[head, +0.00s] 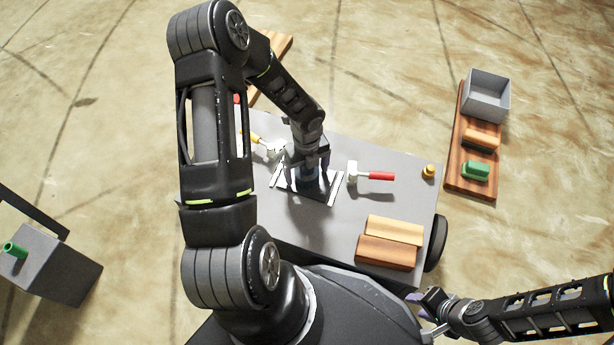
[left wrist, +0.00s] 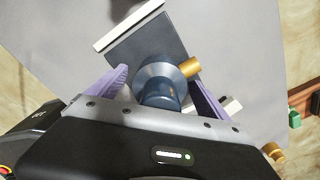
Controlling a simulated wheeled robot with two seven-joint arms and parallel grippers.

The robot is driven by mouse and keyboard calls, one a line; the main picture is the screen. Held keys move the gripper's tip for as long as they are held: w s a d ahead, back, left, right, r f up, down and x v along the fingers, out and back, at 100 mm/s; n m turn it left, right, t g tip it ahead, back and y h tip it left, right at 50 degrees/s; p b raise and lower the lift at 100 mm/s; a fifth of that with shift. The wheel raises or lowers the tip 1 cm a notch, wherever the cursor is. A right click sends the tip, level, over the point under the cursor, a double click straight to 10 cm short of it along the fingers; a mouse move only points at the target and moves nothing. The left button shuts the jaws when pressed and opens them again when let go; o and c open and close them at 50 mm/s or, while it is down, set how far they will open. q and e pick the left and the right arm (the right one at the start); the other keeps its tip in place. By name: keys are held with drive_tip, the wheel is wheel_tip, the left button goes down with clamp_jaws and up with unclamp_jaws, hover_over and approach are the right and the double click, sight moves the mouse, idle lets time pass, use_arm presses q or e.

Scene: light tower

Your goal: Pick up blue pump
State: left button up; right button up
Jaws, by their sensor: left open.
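The blue pump (left wrist: 160,78) stands on a dark plate with pale edge strips (left wrist: 130,27), seen from above in the left wrist view. It has a round collar and an orange-brown spout (left wrist: 190,67) pointing right. My left gripper (left wrist: 163,85) is open, with one purple finger on each side of the pump; I cannot tell whether they touch it. In the head view my left gripper (head: 309,165) is over the plate (head: 318,196) and mostly hides the pump. My right gripper (head: 428,312) is open and empty near the table's front right corner.
The grey table (head: 340,215) also holds a red-handled hammer (head: 375,176), a yellow-handled tool (head: 262,143), wooden blocks (head: 388,250) and a small brass part (head: 429,171). A wooden board (head: 470,182) with a grey bin (head: 487,95) lies right. A grey box (head: 55,268) stands left.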

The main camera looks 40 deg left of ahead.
idle(0.6)
use_arm(q)
drive_tip(key=shift+r, duration=0.1)
clamp_jaws()
idle(0.7)
